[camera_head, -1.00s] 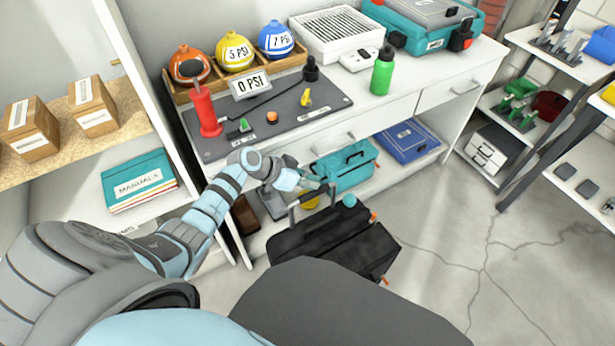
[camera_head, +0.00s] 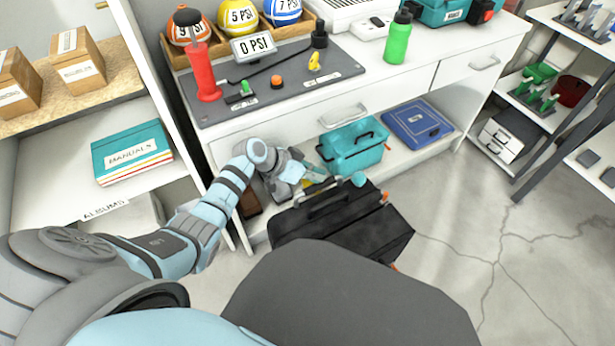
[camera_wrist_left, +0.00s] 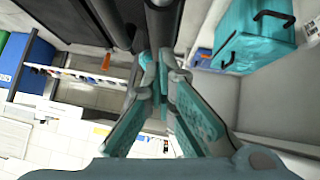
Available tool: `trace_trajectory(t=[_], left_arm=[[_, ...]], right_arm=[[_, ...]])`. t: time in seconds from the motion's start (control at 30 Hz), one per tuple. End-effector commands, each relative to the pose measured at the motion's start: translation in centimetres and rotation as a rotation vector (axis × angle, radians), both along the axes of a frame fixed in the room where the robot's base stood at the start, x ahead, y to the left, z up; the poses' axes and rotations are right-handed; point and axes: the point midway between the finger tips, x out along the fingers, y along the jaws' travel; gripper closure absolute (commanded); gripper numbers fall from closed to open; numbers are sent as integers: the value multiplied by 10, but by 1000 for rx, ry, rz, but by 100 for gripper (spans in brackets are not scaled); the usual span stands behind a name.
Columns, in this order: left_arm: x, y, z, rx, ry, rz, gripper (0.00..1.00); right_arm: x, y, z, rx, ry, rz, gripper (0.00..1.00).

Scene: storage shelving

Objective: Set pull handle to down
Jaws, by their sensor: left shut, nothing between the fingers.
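The black suitcase (camera_head: 350,228) stands on the floor in front of the workbench in the head view. Its pull handle (camera_head: 325,204) is a dark bar low over the case's top, partly hidden by my left gripper. My left gripper (camera_head: 330,177) is shut and empty, just behind the handle at the case's top. In the wrist view the teal-padded fingers (camera_wrist_left: 162,88) are close together beside dark bars; I cannot tell whether they touch. A small teal ball (camera_head: 358,179) shows by the fingertips. My right gripper is not in view.
A teal toolbox (camera_head: 352,150) and a blue case (camera_head: 416,125) lie on the bench's lower shelf behind the suitcase. The bench top (camera_head: 400,72) holds a red pump (camera_head: 203,75) and a green bottle (camera_head: 397,42). The floor to the right is clear.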

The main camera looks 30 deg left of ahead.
Motion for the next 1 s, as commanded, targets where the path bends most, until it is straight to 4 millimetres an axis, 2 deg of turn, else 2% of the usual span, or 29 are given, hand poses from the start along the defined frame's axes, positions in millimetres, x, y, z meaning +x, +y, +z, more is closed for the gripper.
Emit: trace_trajectory(t=[0.3, 0.4, 0.53, 0.6, 0.8, 1.0], left_arm=[[-4, -3, -4, -3, 16, -4, 100], [-4, -2, 2, -3, 16, -4, 100], [-2, 3, 27, -1, 10, -2, 100], [0, 7, 54, 0, 4, -1, 100], [-33, 42, 90, 4, 3, 0, 100], [-49, 57, 110, 1, 3, -1, 100]], right_arm=[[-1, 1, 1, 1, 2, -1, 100], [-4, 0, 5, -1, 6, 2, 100], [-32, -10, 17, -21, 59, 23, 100], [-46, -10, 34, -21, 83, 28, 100], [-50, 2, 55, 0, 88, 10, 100], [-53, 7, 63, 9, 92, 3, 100]])
